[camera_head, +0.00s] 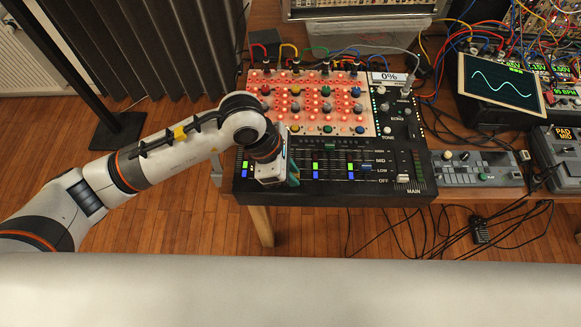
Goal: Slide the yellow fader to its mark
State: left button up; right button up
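A black mixer panel (340,190) with several vertical fader slots lies along the front of the table. My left gripper (291,181) points down over the left part of this panel. Its fingers are small and partly hidden by its own body, so I cannot tell whether they are open or hold a fader. I cannot make out the yellow fader clearly; the gripper covers part of the slots. A blue fader cap (366,167) sits right of the gripper, near printed labels MID, LOW and OFF. A small display (384,77) reads 0%. My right gripper is not in view.
A lit red panel of knobs and cables (312,103) stands behind the faders. A white MAIN fader (403,178) is at the panel's right. A scope screen (500,82) and a grey device (478,168) stand further right. Loose cables hang below the table edge.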

pick_arm(q)
jog(key=o, duration=0.3)
jog(key=shift+s, duration=0.15)
jog(key=shift+r, duration=0.1)
jog(key=b+v, duration=0.1)
jog(key=v, duration=1)
jog(key=shift+a+r, duration=0.25)
jog(key=shift+r, duration=0.1)
